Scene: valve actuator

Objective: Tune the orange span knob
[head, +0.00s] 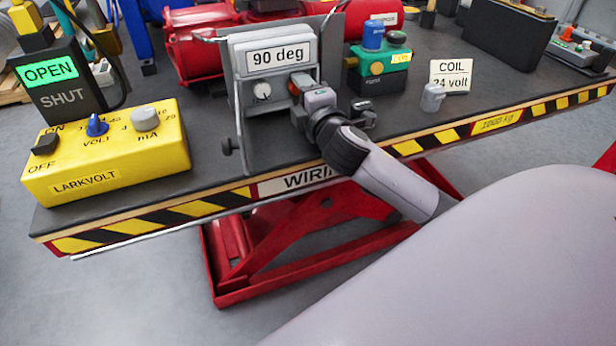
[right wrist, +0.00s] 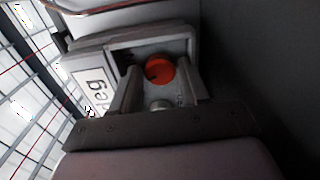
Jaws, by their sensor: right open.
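The orange span knob (right wrist: 159,70) is round with a dark slot and sits in the recessed grey face of the actuator unit. My right gripper (head: 302,98) is at the front of the grey unit with the "90 deg" label (head: 275,57), to the right of its pale zero-side knob (head: 262,92). In the right wrist view the right gripper (right wrist: 164,84) is open, its two fingers on either side of the orange knob in the picture. I cannot tell whether they touch it. In the head view the gripper mostly hides this knob. My left gripper is not in view.
A yellow Larkvolt box (head: 113,157) and an OPEN/SHUT indicator (head: 60,85) stand left. A green box with buttons (head: 379,70), a COIL sign (head: 450,75) and a small grey part (head: 432,97) stand right. The table's striped front edge (head: 215,203) runs below my right arm.

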